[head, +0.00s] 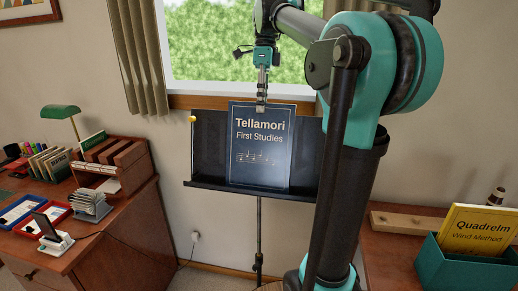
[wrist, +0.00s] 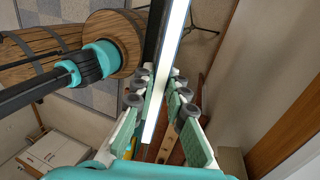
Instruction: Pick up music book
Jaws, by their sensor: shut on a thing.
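The music book (head: 262,168), dark blue and titled "Tellamori First Studies", stands upright on the ledge of a black music stand (head: 208,150), or just in front of it; I cannot tell whether its bottom edge touches the ledge. My gripper (head: 262,104) points down and is shut on the book's top edge in the head view. In the wrist view the book (wrist: 166,70) shows edge-on as a pale strip between the fingers of my gripper (wrist: 160,95). The fingers press on both sides of it.
A wooden desk (head: 110,230) with a green lamp, trays and files stands at left. At right, a teal box (head: 470,262) holds a yellow book (head: 480,232) on a wooden surface. A window (head: 235,45) with curtains is behind the stand.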

